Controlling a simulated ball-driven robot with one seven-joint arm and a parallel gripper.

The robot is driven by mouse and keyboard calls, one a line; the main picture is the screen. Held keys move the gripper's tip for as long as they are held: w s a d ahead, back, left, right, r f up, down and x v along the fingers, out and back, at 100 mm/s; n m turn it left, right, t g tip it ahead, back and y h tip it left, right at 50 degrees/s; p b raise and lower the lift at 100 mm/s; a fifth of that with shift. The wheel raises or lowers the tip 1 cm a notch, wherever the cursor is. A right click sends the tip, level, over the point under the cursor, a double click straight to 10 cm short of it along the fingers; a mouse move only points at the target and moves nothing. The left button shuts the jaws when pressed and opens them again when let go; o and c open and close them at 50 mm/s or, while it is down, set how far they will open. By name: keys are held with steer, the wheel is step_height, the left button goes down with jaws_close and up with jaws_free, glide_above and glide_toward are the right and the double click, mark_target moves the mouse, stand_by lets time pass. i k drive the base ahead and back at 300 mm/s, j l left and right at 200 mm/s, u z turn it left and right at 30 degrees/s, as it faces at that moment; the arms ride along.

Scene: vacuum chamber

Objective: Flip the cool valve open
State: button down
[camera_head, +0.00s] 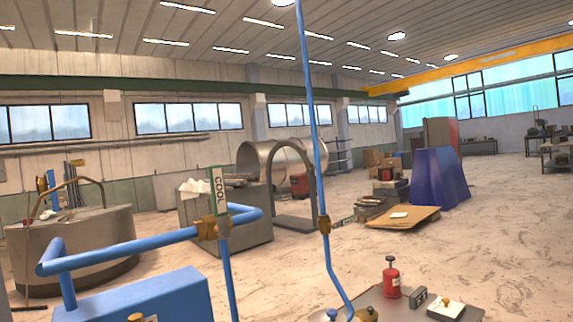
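The cool valve has a brass body (213,228) on a blue pipe (120,246) at the left centre. Its flat handle (217,190) is pale with a green face, reads COOL and stands upright above the body, across the nearly level pipe. A second brass valve (325,224) sits on a tall blue pipe (313,110) to the right. Its labelled handle (345,221) sticks out to the right, and its lettering is too small to read. My gripper is not in view, and nothing is seen touching either valve.
A blue box (140,298) stands at the lower left under the pipe. A grey surface (395,311) at the lower right carries a red bottle (391,279) and small items. A round metal tank (75,250) stands at the left. Pale floor (500,220) is open at the right.

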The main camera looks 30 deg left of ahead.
mark_target(217, 189)
steer(key=i+j, duration=0.2)
steer(key=i, duration=0.2)
steer(key=i+j, duration=0.15)
steer(key=i, duration=0.25)
steer(key=i+j, duration=0.2)
steer(key=i, duration=0.2)
